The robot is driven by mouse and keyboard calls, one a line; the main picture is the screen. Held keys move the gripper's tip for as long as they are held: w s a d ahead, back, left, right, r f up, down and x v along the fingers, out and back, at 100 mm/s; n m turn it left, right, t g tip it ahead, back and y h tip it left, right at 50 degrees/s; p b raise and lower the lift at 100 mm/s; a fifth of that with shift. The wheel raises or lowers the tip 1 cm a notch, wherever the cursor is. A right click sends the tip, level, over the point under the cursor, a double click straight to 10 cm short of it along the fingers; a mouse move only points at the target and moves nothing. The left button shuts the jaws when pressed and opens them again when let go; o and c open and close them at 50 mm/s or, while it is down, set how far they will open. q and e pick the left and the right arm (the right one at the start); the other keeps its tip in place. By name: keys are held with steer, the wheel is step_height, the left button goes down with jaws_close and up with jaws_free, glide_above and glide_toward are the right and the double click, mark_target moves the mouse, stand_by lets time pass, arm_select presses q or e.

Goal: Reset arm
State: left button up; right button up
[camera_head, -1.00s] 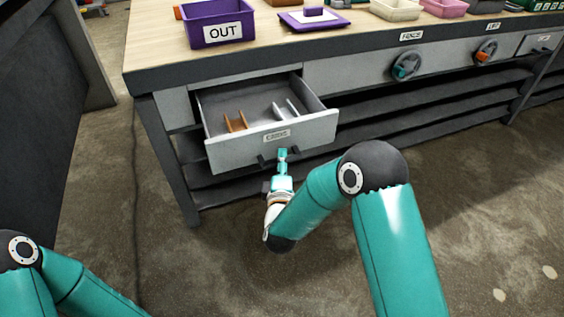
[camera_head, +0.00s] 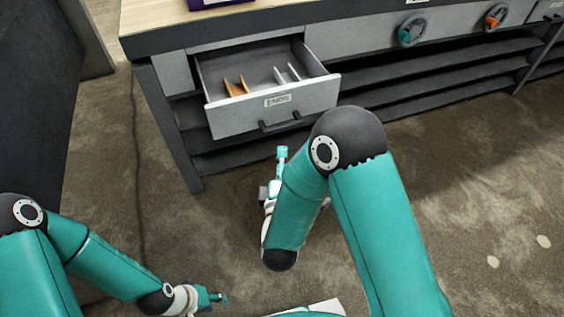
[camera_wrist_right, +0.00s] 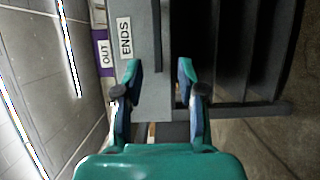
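My right gripper (camera_head: 282,153) is just in front of and below the open drawer (camera_head: 232,122) labelled ENDS, apart from its dark handle (camera_head: 282,125). In the right wrist view its two fingers (camera_wrist_right: 158,75) are spread with nothing gripped between them. The ENDS label (camera_wrist_right: 125,38) shows there on the drawer front. My left gripper (camera_head: 219,297) is low in the head view, over the floor, away from the bench. It is too small there to tell whether its fingers are apart.
The drawer holds an orange-brown bracket (camera_head: 236,87) and grey brackets (camera_head: 287,75). The bench (camera_head: 160,42) has open shelves (camera_head: 430,88) below and teal (camera_head: 411,31) and orange (camera_head: 496,16) knobs on its front. The purple OUT bin (camera_wrist_right: 105,53) stands on top. The floor before it is clear.

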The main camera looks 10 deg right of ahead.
steer(key=shift+s+a, duration=0.1)
steer(key=shift+s, duration=0.25)
